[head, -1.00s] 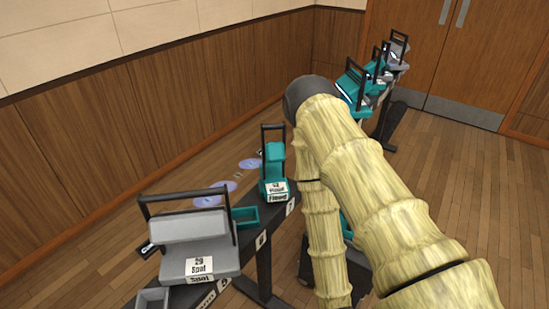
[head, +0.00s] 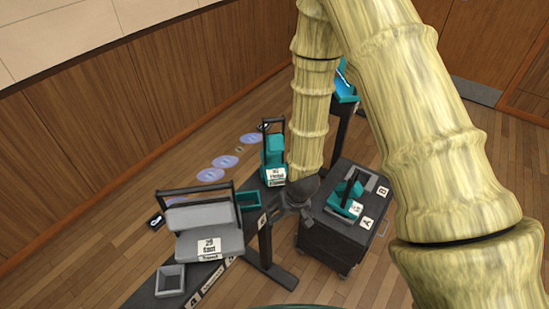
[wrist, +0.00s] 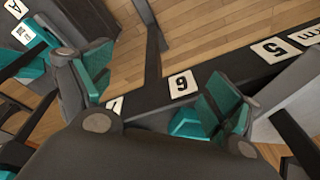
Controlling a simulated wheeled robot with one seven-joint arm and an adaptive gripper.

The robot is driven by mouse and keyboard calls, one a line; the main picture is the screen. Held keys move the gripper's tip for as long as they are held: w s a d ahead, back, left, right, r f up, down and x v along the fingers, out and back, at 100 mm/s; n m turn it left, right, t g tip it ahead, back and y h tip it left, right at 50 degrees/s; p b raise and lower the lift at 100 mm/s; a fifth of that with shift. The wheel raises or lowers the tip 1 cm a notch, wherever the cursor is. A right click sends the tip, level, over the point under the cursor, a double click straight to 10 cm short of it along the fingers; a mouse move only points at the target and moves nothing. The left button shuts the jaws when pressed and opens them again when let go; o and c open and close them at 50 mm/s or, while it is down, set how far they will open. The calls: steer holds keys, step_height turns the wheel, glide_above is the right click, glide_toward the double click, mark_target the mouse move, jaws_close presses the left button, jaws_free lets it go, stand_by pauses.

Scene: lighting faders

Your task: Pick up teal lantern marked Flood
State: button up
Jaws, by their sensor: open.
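A teal lantern (head: 274,152) with a dark handle stands upright on the dark bench in the head view. Its white front label is blurred now but reads Flood in the earlier frame. My dark gripper (head: 297,208) is just right of its base, pointing down; I cannot tell whether they touch. In the wrist view its two fingers (wrist: 160,92) are spread apart, with nothing clearly between them but the bench edge and number tags. Another teal lantern (head: 345,194) sits on a dark cart, its label too small to read.
The dark cart (head: 333,240), marked A and B, stands right of the bench. Wooden floor is open at right.

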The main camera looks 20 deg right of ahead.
steer(key=w+r+t, duration=0.1)
steer(key=w+r, duration=1.1)
steer(key=r, duration=0.2)
steer(key=t+h, duration=0.1)
steer(key=h, duration=0.1)
glide_toward(274, 121)
step_height(274, 121, down, 2)
steer(key=shift+m, duration=0.3)
steer(key=x, duration=0.2)
steer(key=p+x, duration=0.1)
steer(key=x, duration=0.1)
steer(key=shift+w+d+r, duration=0.15)
steer(key=shift+w, duration=0.15)
steer(key=shift+p+x, duration=1.5)
steer(key=shift+x, duration=2)
steer(key=shift+t, duration=0.3)
steer(key=shift+c, duration=0.2)
steer(key=shift+w+r, duration=0.1)
jaws_close()
